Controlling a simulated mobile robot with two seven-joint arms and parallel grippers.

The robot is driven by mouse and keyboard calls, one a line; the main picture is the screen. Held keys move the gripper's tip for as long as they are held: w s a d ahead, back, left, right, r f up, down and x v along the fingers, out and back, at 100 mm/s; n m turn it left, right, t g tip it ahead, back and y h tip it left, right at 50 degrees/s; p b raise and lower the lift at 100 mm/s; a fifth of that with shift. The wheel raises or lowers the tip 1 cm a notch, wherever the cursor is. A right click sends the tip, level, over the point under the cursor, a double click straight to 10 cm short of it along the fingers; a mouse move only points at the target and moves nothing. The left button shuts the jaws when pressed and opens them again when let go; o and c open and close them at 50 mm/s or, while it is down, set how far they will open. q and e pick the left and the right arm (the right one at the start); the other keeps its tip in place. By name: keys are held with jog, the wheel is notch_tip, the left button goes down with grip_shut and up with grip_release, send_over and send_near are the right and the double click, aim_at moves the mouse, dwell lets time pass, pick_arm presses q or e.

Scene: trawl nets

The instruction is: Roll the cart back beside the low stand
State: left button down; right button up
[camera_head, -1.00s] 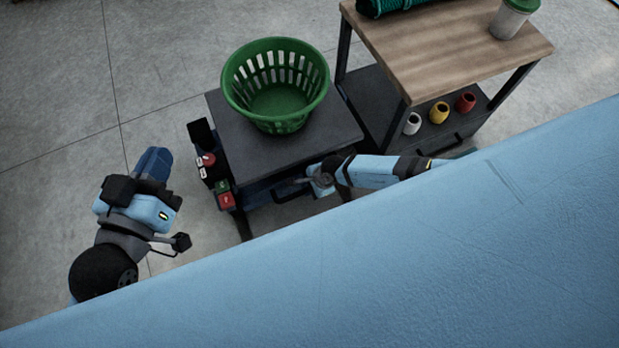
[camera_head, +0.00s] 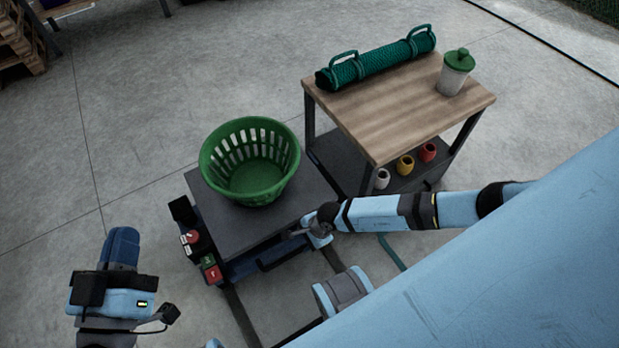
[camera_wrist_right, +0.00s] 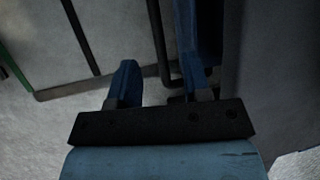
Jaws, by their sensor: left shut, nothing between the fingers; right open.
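A low dark-topped stand (camera_head: 222,228) holds a green basket (camera_head: 250,160). A taller wood-topped cart (camera_head: 400,110) stands close to its right; no wheels show on either. On the cart are a green net roll (camera_head: 378,64) and a lidded cup (camera_head: 455,72). My right gripper (camera_head: 303,232) is at the front right edge of the dark-topped stand. In the right wrist view its blue fingers (camera_wrist_right: 158,88) are apart, with a dark bent bar between or just beyond them; contact is unclear. My left gripper (camera_head: 122,246) is shut and empty, left of the stand.
White, yellow and red spools (camera_head: 405,165) sit on the cart's lower shelf. Wooden pallets (camera_head: 18,45) are at the far left.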

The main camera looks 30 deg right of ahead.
pick_arm(q)
jog(key=shift+s+a+r+t+p, duration=0.1)
jog(key=shift+r+t+p, duration=0.35)
jog(key=shift+r, duration=0.65)
pick_arm(e)
jog(key=shift+v, duration=1.7)
